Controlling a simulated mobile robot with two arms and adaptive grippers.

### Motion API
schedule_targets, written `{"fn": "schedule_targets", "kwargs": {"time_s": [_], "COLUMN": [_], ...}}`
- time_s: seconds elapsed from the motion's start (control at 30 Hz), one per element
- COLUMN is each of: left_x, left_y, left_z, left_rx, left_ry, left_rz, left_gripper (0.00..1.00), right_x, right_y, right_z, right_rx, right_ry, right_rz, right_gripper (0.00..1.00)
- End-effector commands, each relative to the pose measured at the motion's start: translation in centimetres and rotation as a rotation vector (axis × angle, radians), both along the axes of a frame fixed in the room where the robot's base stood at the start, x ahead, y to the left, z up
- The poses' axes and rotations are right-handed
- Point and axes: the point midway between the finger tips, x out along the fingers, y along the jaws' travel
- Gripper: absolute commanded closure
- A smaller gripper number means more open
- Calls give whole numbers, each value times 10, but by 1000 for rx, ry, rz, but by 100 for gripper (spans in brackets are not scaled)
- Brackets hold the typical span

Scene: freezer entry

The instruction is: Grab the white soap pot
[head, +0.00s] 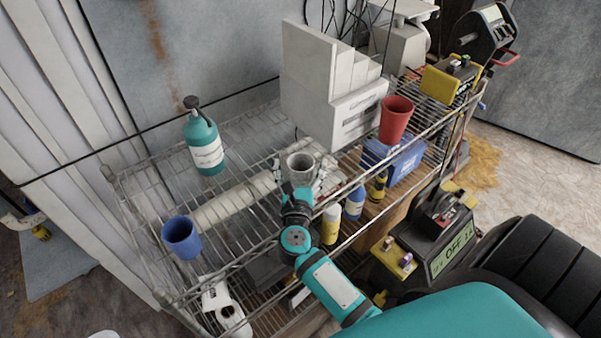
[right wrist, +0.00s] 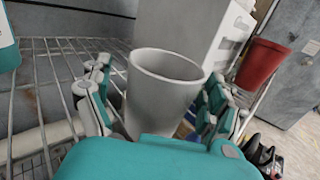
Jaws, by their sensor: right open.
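The white soap pot (head: 301,166) is an open, greyish-white cup standing upright on the wire shelf. In the right wrist view the pot (right wrist: 164,88) fills the middle of the picture. My right gripper (head: 299,180) reaches over the shelf's front edge to the pot. Its fingers are open and lie on either side of the pot, as the right wrist view shows (right wrist: 160,110). Whether the fingers touch the pot cannot be told. The pot's lower part is hidden by the gripper. My left gripper is not in view.
On the wire shelf (head: 250,125) stand a teal pump bottle (head: 205,143), a blue cup (head: 182,237) and a red cup (head: 396,119). A white stepped block (head: 320,85) stands behind the pot. A pale roll (head: 232,203) lies to its left. Several bottles stand near the front edge.

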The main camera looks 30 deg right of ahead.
Motion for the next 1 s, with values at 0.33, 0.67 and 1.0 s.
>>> {"fn": "schedule_targets", "kwargs": {"time_s": [0.33, 0.67, 1.0], "left_x": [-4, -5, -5], "left_y": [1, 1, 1], "left_z": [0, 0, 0], "left_rx": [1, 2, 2], "left_ry": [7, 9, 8], "left_rz": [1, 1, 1], "left_gripper": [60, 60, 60], "right_x": [3, 3, 3], "right_y": [-3, -2, -2], "right_z": [0, 0, 0], "right_rx": [0, 0, 0], "right_ry": [0, 0, 0], "right_rz": [0, 0, 0], "right_gripper": [17, 60, 71]}}
